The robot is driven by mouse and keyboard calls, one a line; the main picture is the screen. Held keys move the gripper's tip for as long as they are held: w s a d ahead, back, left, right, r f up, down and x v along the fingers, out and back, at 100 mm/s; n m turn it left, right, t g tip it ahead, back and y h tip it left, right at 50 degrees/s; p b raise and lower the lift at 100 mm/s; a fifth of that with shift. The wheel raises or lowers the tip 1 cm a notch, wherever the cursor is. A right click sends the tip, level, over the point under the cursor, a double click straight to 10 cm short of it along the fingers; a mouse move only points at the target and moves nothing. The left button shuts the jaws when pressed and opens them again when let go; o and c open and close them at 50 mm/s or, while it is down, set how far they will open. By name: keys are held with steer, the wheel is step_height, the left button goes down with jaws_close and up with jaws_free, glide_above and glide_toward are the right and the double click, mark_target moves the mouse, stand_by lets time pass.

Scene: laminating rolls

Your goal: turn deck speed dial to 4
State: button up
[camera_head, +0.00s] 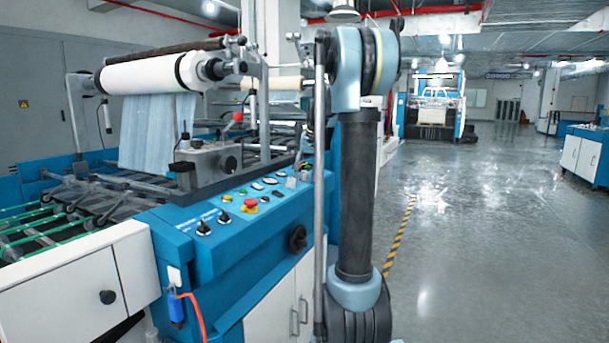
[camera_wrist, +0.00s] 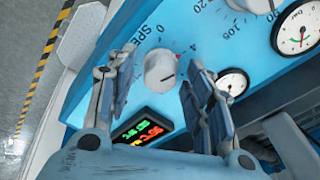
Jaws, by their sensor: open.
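I cannot tell the exact pointer reading. The gripper is not visible in the head view.
A lit display (camera_wrist: 143,129) is below the knob. A small gauge (camera_wrist: 234,82) is to its right, and a larger gauge (camera_wrist: 297,28) and another dial (camera_wrist: 258,4) are beyond. In the head view, the laminating machine (camera_head: 215,260) stands left; open floor (camera_head: 490,260) lies right.

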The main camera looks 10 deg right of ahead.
steer(key=v, duration=1.1)
steer(key=shift+r, duration=0.4)
steer(key=s+a+f+h, duration=0.1)
steer(key=s+f, duration=1.5)
steer(key=s, duration=0.4)
steer(key=s+a+f+n+h, duration=0.1)
steer(key=s+f, duration=1.5)
steer(key=s, duration=0.5)
steer(key=shift+s+f+n+g, duration=0.2)
steer(key=shift+f+n+g, duration=0.1)
